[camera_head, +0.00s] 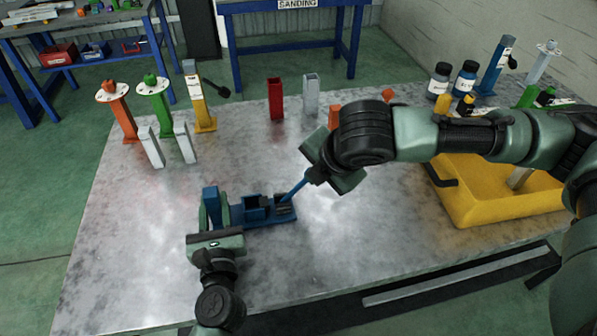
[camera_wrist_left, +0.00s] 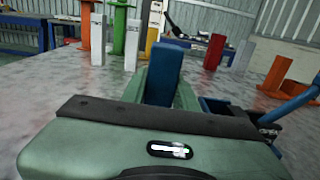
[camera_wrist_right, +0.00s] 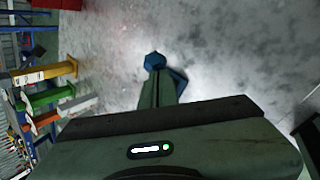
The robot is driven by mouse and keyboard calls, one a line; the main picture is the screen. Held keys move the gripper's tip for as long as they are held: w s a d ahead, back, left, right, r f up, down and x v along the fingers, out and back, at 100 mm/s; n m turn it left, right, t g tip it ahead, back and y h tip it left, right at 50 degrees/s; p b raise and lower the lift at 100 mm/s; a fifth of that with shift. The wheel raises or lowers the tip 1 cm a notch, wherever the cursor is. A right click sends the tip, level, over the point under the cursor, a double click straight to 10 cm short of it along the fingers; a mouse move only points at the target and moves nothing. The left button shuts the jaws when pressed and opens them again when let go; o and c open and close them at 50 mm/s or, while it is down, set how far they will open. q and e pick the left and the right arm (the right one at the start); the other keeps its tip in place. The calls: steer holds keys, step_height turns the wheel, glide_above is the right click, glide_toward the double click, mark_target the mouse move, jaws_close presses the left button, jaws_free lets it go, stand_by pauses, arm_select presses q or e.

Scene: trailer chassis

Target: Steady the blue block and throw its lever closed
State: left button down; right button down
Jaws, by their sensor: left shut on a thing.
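The blue block (camera_head: 265,213) sits low on the metal table, with a blue upright at its left end. My left gripper (camera_head: 211,212) is shut on this upright, which stands between its fingers in the left wrist view (camera_wrist_left: 163,75). The blue lever (camera_head: 294,188) slants up and right from the block. My right gripper (camera_head: 318,174) is at the lever's upper end, its fingers close together in the right wrist view (camera_wrist_right: 158,84). A blue part of the lever (camera_wrist_right: 154,61) shows at their tips. Whether they grasp the lever's end or only touch it is hidden.
Orange (camera_head: 121,115), green (camera_head: 157,105) and yellow (camera_head: 199,100) posts stand at the back left, near two white blocks. Red (camera_head: 275,99) and grey (camera_head: 311,95) blocks stand behind my right gripper. A yellow tray (camera_head: 500,205) is at right. The table's middle left is clear.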

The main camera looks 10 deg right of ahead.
arm_select(q)
steer(key=shift+d, duration=0.1)
arm_select(e)
steer(key=d+f+y, duration=0.2)
steer(key=d+y, duration=0.1)
steer(key=shift+f+m, duration=0.2)
steer(key=shift+m, duration=0.2)
steer(key=shift+a, duration=0.1)
arm_select(q)
steer(key=shift+d+r, duration=0.1)
arm_select(e)
steer(key=shift+a+f, duration=0.25)
steer(key=shift+a, duration=0.45)
steer(key=s+a+v, duration=0.1)
steer(key=a+v, duration=0.1)
steer(key=v, duration=1.1)
steer(key=shift+s+a, duration=0.15)
steer(key=shift+s, duration=0.1)
